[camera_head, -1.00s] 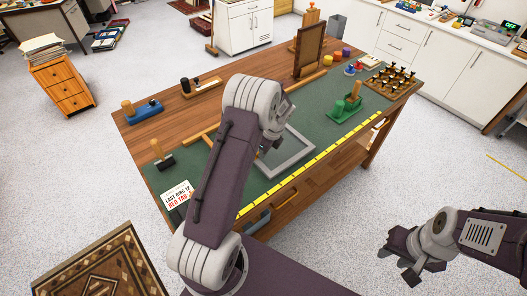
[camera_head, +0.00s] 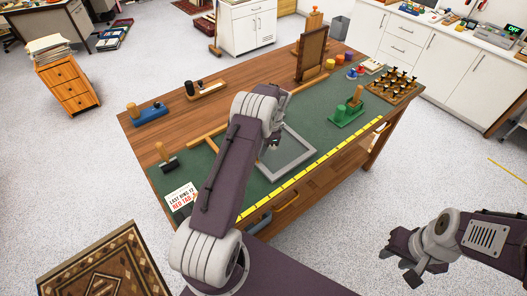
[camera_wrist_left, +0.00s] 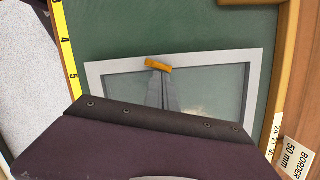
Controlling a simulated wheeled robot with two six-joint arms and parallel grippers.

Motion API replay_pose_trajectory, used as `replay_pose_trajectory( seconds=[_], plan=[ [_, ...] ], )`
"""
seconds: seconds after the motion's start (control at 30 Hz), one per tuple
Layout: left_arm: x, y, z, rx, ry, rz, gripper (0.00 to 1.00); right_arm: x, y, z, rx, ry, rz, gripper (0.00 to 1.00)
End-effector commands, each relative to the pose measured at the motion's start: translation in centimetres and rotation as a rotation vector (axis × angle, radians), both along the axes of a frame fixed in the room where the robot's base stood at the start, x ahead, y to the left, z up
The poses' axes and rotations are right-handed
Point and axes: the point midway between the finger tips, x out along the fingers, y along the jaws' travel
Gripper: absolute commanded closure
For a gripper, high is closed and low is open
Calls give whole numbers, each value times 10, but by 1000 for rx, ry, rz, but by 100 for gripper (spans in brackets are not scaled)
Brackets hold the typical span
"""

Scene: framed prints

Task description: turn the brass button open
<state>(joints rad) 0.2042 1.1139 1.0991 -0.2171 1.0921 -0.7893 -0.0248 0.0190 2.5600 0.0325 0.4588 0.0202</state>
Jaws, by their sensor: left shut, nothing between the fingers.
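The brass button (camera_wrist_left: 158,65) is a small orange-yellow bar on the upper rail of a grey picture frame (camera_wrist_left: 205,60) in the left wrist view. It lies nearly along that rail, slightly tilted. My left gripper (camera_wrist_left: 159,74) is shut and empty, its fingertips right at the button's lower edge; I cannot tell whether they touch it. In the head view the frame (camera_head: 308,150) lies flat on the green mat, with my left gripper (camera_head: 275,146) over its far left part; the button cannot be made out there. My right gripper (camera_head: 403,264) is open, off the table.
The green mat (camera_head: 250,182) has a yellow ruler (camera_head: 315,165) along its front edge. A green tool (camera_head: 347,112) stands right of the frame; an upright brown frame (camera_head: 312,55) stands behind. A white card (camera_head: 182,199) lies at the left.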

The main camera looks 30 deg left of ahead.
Motion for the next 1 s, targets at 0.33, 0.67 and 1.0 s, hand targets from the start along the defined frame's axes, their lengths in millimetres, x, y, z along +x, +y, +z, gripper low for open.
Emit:
replay_pose_trajectory(
  seconds=[0.33, 0.67, 1.0],
  plan=[
    [0, 4, 0, 0, 0, 120, 100, 0, 0, 0, 0, 0, 0, 64],
    [-13, 0, 1, -1, 2, 117, 100, 0, 0, 8, 0, 0, 0, 64],
    [-16, -1, 0, 0, 1, 117, 100, 0, 0, 8, 0, 0, 0, 64]
  ],
)
